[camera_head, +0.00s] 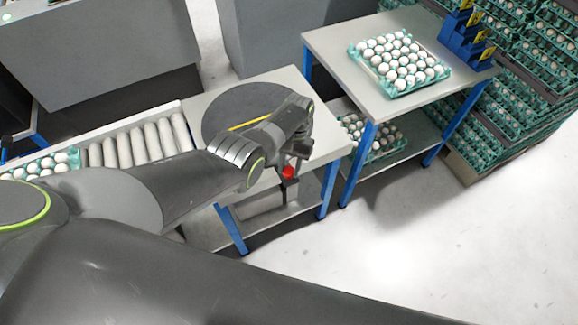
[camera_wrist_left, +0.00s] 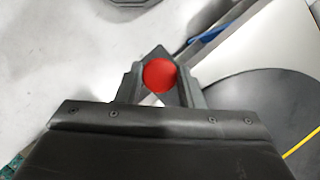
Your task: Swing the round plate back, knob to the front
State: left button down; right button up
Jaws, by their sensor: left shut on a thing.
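The round dark grey plate (camera_head: 222,104) lies on a light table, with a yellow line across it. Part of the plate is hidden behind my left arm in the head view; its edge also shows at the right of the left wrist view (camera_wrist_left: 270,100). My right gripper is not in view.
A roller conveyor (camera_head: 130,143) with a tray of eggs (camera_head: 40,165) adjoins the table on the left. A second table (camera_head: 335,45) on the right bears an egg tray (camera_head: 361,64) and blue holders (camera_head: 462,42). Stacked egg trays (camera_head: 540,75) stand at far right. The floor in front is clear.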

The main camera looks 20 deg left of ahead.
pick_arm(q)
jog(key=shift+a, duration=0.15)
jog(key=c, duration=1)
grip_release()
jog(key=shift+s+a, duration=0.1)
jog(key=shift+r, duration=0.15)
jog(key=v, duration=1.7)
jog(key=shift+b, duration=0.35)
jog(key=shift+r, duration=0.1)
